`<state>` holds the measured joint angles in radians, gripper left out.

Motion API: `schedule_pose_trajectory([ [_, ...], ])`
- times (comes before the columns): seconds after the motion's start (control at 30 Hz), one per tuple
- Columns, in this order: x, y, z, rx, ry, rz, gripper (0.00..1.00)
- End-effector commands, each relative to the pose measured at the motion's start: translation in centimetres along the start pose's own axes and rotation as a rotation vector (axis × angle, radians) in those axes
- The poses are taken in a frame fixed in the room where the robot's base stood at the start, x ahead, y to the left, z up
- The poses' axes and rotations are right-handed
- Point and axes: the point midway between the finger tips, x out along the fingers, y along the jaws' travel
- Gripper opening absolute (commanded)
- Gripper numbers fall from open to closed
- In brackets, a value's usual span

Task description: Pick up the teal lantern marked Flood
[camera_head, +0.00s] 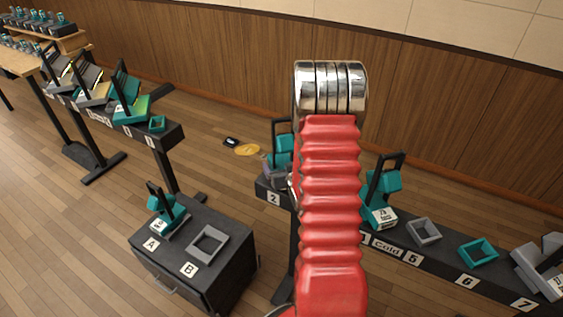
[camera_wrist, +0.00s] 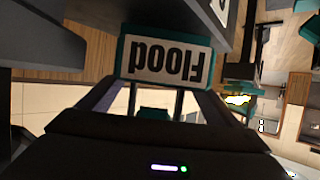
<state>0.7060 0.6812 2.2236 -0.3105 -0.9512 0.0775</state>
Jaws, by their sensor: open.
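The teal lantern marked Flood (camera_wrist: 166,60) is close in front of the camera in the wrist view, its white label upside down with a teal border. My gripper (camera_wrist: 156,96) is open. Its two fingers reach toward the lower edge of the label, one toward each side; I cannot tell whether they touch the lantern. In the head view my red arm covers the middle of the rail and my gripper is hidden. I cannot tell there which lantern is Flood.
A teal lantern (camera_head: 380,192) stands right of my arm on the black rail (camera_head: 440,262), and another (camera_head: 284,146) at its left end. Empty frames mark slots 5 (camera_head: 424,230) and 6 (camera_head: 478,252). A black cabinet (camera_head: 205,275) holds a teal lantern (camera_head: 165,208) at A.

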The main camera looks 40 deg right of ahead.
Motion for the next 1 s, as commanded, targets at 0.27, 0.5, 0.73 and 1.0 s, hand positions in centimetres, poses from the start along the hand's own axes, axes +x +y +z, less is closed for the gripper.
schedule_pose_trajectory([
  [0.27, -0.1, 0.35, 0.01, 0.003, 0.0, 0.006, 0.84],
  [0.5, -0.12, 0.43, 0.02, 0.003, 0.0, 0.007, 0.78],
  [0.73, -0.13, 0.48, 0.02, 0.003, 0.0, 0.008, 0.62],
  [1.0, -0.13, 0.51, 0.02, 0.003, 0.0, 0.008, 0.43],
])
